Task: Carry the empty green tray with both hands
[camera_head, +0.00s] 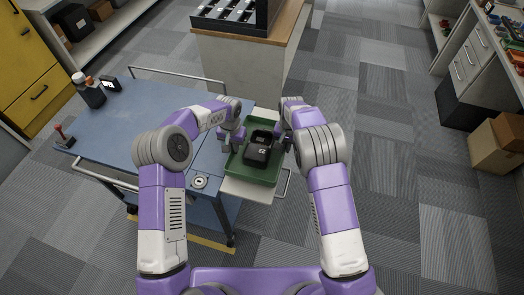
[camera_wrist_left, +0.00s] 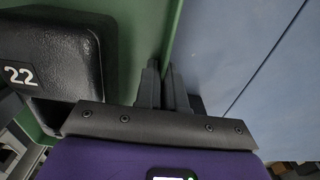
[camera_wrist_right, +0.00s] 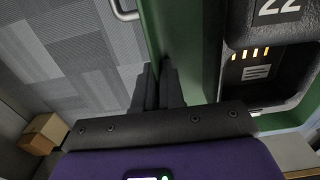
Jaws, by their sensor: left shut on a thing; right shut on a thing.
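The green tray (camera_head: 247,173) is at the right end of the blue cart, over a pale surface. It holds a black device marked 22 (camera_head: 258,150), so it is not empty. My left gripper (camera_head: 232,146) is shut on the tray's left wall, which shows in the left wrist view (camera_wrist_left: 147,40). My right gripper (camera_head: 281,138) is shut on the tray's right wall, which shows in the right wrist view (camera_wrist_right: 153,35). The device also shows in the left wrist view (camera_wrist_left: 60,60) and the right wrist view (camera_wrist_right: 270,75). Whether the tray is lifted I cannot tell.
The blue cart (camera_head: 120,125) carries a dark bottle (camera_head: 90,93), a small black item (camera_head: 110,86) and a red-handled item (camera_head: 63,134). A wood-topped counter (camera_head: 235,60) with a black rack stands behind. Cardboard boxes (camera_head: 492,150) are at right. Carpet between is clear.

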